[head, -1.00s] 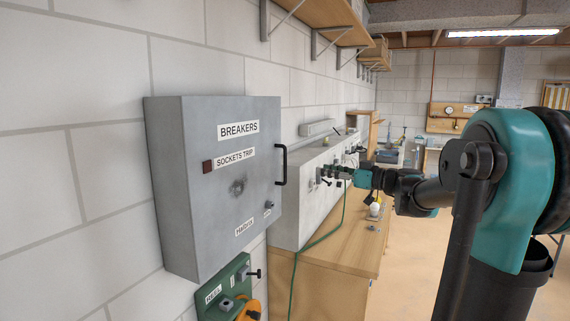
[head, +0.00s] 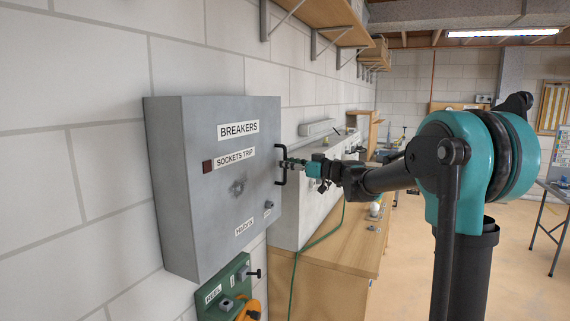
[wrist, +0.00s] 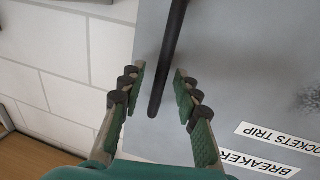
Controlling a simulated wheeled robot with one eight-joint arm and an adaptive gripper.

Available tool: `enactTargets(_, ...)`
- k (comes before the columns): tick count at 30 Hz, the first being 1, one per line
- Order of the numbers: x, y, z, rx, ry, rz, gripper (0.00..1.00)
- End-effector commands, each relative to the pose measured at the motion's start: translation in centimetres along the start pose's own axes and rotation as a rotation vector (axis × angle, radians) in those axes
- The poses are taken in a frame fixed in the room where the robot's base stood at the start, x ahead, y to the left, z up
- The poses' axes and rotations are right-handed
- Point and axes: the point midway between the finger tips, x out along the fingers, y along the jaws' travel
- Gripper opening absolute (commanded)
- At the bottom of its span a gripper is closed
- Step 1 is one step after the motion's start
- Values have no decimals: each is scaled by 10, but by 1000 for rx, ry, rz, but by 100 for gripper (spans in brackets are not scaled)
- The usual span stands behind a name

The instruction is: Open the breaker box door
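The grey breaker box (head: 168,190) hangs on the wall at left in the head view. Its door (head: 215,215), labelled BREAKERS and SOCKETS TRIP, looks closed. A black bar handle (head: 284,181) stands at the door's right edge. My gripper (head: 284,164) is at the handle. In the wrist view the handle (wrist: 171,50) runs between the two fingers of my gripper (wrist: 159,82). The fingers are apart, with a gap showing on each side of the bar, so it is not clamped.
A green reel panel (head: 226,287) is on the wall below the box. A wooden workbench (head: 335,255) with a grey unit (head: 310,215) stands behind, along the wall. Shelves (head: 310,15) run above.

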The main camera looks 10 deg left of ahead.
Motion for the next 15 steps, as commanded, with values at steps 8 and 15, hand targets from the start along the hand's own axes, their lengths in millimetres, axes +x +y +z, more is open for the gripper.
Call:
enactTargets(8,11,0,0,0,0,1,32)
enactTargets(15,11,0,0,0,0,0,23)
